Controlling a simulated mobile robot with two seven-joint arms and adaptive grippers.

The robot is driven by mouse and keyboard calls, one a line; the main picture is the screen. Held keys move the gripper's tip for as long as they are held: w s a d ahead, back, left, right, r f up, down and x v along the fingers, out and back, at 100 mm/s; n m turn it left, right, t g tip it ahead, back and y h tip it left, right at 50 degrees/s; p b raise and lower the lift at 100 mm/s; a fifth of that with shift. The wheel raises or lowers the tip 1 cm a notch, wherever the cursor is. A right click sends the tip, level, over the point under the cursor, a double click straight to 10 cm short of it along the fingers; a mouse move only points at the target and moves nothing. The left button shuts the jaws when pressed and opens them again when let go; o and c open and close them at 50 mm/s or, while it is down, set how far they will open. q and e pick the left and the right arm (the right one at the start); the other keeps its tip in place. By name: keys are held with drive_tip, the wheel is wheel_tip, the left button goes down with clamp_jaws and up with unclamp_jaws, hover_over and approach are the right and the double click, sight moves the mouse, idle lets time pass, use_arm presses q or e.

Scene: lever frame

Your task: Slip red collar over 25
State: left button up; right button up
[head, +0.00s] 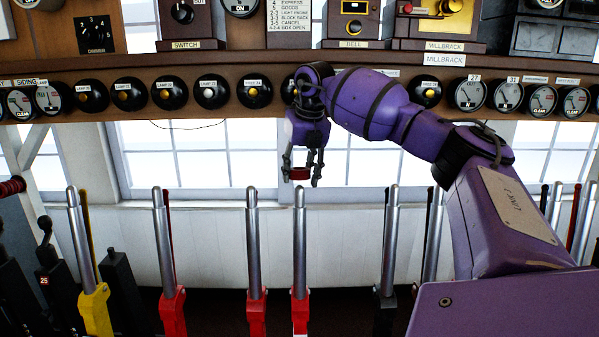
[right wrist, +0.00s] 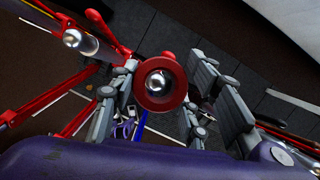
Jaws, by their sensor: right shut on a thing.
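The red collar (head: 299,173) is held between the fingertips of my right gripper (head: 301,176), which is shut on it. In the head view it shows just above the top of a silver lever with a red base (head: 300,235). In the right wrist view the collar (right wrist: 160,83) is a ring between the fingers, and a shiny round lever top shows through its hole. I cannot tell whether the collar is around that top or above it. A red plate reading 25 (head: 43,281) is on a black lever at the left. My left gripper is not in view.
Other silver levers stand in a row, including one with a yellow base (head: 95,310) and one with a black base (head: 385,305). Above is a wooden shelf (head: 230,60) with round dials and instruments. Windows and a white panel are behind.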

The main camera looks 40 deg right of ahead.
sight(301, 187)
drive_tip(key=shift+s+a+f, duration=0.1)
drive_tip(key=shift+f, duration=0.75)
drive_tip(key=shift+s+a+f, duration=0.1)
drive_tip(key=shift+f, duration=0.7)
drive_tip(key=shift+f, duration=0.1)
drive_tip(key=shift+s+a+f, duration=0.1)
drive_tip(key=shift+s+f, duration=0.05)
drive_tip(key=shift+f, duration=1)
drive_tip(key=o, duration=1.3)
